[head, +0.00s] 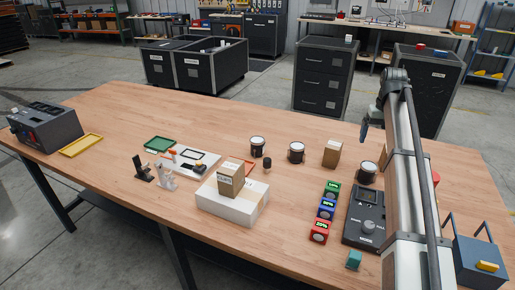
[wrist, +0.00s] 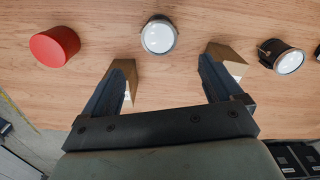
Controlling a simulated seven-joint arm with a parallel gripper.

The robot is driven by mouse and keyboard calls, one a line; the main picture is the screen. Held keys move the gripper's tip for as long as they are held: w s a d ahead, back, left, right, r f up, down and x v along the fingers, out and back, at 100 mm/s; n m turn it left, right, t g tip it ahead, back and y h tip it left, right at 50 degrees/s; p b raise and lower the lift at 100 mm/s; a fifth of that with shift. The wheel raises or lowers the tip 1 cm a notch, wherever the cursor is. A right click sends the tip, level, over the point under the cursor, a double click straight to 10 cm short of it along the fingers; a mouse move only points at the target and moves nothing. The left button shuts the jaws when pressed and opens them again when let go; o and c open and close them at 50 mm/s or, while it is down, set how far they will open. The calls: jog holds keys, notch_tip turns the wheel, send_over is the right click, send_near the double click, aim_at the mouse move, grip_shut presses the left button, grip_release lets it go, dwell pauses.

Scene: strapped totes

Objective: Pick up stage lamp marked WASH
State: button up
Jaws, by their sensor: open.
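Three dark round stage lamps with pale tops stand on the wooden table in the head view: a left one (head: 257,147), a middle one (head: 296,152) and a right one (head: 367,172). I cannot read WASH on any of them. In the wrist view one lamp (wrist: 158,35) shows its pale face beyond the gap between my fingers. Another lamp (wrist: 284,57) lies right of my fingers, and a third is cut by the right edge. My gripper (wrist: 167,65) is open, with nothing held. In the head view its dark end (head: 364,131) hangs above the table's far side.
A cardboard box (head: 332,153) stands between the middle and right lamps. A red cylinder (wrist: 54,46) is at the left in the wrist view. A control box (head: 364,218) and several coloured blocks (head: 326,208) lie nearer. A carton on a white box (head: 232,205) stands left.

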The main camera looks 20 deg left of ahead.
jog(key=s+a+f+n+y, duration=0.1)
jog(key=s+a+f+n, duration=0.15)
jog(key=a, duration=1.15)
jog(key=s+a+f+n, duration=0.2)
jog(key=s+a+f, duration=0.15)
jog(key=a, duration=0.95)
jog(key=n+t+y, duration=0.1)
jog(key=n+y, duration=0.4)
jog(key=n, duration=0.3)
send_near(259, 140)
jog(key=x, duration=0.6)
jog(key=shift+s+d+f, duration=0.15)
jog(key=shift+s+f, duration=0.15)
jog(key=shift+f, duration=0.25)
jog(key=shift+w+a+x, duration=0.15)
jog(key=shift+x, duration=1.2)
jog(key=shift+w+a+x, duration=0.1)
jog(key=shift+w+x, duration=0.1)
jog(key=shift+x, duration=1.15)
jog(key=shift+r, duration=0.2)
jog(key=c, duration=1.2)
